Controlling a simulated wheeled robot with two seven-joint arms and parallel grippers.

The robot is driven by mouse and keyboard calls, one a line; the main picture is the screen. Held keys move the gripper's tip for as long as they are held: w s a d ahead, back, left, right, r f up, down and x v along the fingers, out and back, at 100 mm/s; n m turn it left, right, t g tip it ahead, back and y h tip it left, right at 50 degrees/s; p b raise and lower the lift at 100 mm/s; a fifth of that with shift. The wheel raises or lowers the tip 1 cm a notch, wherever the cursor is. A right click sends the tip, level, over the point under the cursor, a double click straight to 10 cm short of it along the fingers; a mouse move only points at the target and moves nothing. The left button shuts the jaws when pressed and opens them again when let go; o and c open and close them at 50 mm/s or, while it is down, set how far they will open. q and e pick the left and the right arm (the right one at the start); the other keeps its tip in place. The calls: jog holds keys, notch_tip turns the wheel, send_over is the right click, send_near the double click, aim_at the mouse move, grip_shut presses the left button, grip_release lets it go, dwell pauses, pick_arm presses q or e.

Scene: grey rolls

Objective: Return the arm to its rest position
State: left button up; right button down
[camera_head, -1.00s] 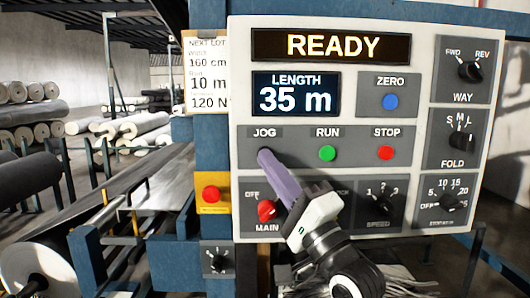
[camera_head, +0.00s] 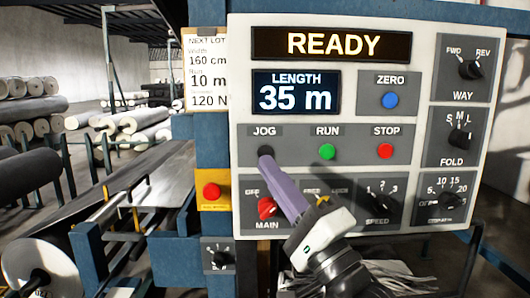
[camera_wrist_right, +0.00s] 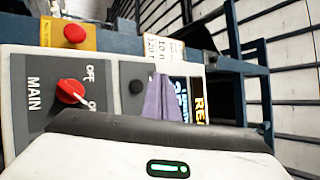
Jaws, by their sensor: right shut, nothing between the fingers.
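My right gripper (camera_head: 270,165) is shut and empty, its purple fingers pointing up and left in front of the control panel (camera_head: 400,20). Its fingertips are just below the black JOG button (camera_head: 265,151) in the head view. The right wrist view shows the purple fingers (camera_wrist_right: 158,98) beside the JOG button (camera_wrist_right: 136,87), and the red MAIN switch (camera_wrist_right: 71,92). In that view the fingers partly cover the lit displays. The gripper body hides part of the panel's lower row in the head view. My left gripper is not in view.
The display (camera_head: 331,44) reads READY and the length display (camera_head: 296,92) reads 35 m. A red button on a yellow box (camera_head: 212,193) sits left of the panel. A paper note (camera_head: 207,75) hangs beside it. Fabric rolls (camera_head: 140,130) lie at the back left.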

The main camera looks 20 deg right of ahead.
dwell(0.3)
notch_tip(320, 180, down, 32)
jog(key=s+n+g+h, duration=0.2)
jog(key=n+g+h, duration=0.2)
jog(key=n+g, duration=0.25)
jog(key=s+f+n+g, duration=0.4)
jog(key=s+f, duration=0.7)
jog(key=f, duration=0.2)
jog(key=s+f+n+g+h, duration=0.1)
jog(key=s+f+n+g, duration=0.3)
jog(key=s+f, duration=0.7)
notch_tip(320, 180, down, 3)
jog(key=shift+s+d+f, duration=0.1)
jog(key=shift+s+d, duration=0.1)
jog(key=shift+d, duration=0.05)
jog(key=shift+w+n, duration=0.1)
jog(key=shift+n, duration=0.15)
